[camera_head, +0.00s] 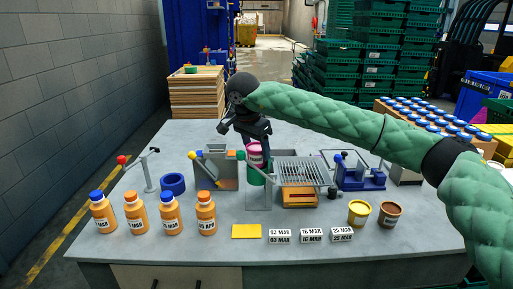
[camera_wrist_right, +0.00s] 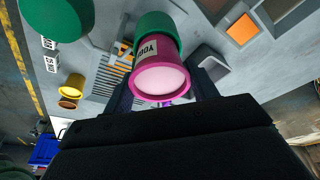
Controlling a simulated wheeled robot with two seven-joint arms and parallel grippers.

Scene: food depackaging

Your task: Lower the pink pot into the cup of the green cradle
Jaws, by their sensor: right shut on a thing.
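The pink pot (camera_head: 254,156) is upright over the green cradle (camera_head: 257,179), which stands on a grey block near the middle of the bench. My right gripper (camera_head: 256,139) is shut on the pot from above and behind. In the right wrist view the pot (camera_wrist_right: 160,78) sits between the two dark fingers, its pale lid facing the camera and a label on its side. The green cup (camera_wrist_right: 158,24) shows just beyond its far end, in line with it. I cannot tell whether the pot's base is inside the cup. My left gripper is not in view.
A wire rack (camera_head: 300,172) stands close right of the cradle. Several orange bottles (camera_head: 137,213) line the front left. A yellow pad (camera_head: 246,231), date blocks (camera_head: 312,236), a yellow pot (camera_head: 358,212) and a brown pot (camera_head: 389,214) lie along the front. A blue ring (camera_head: 172,183) lies left.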

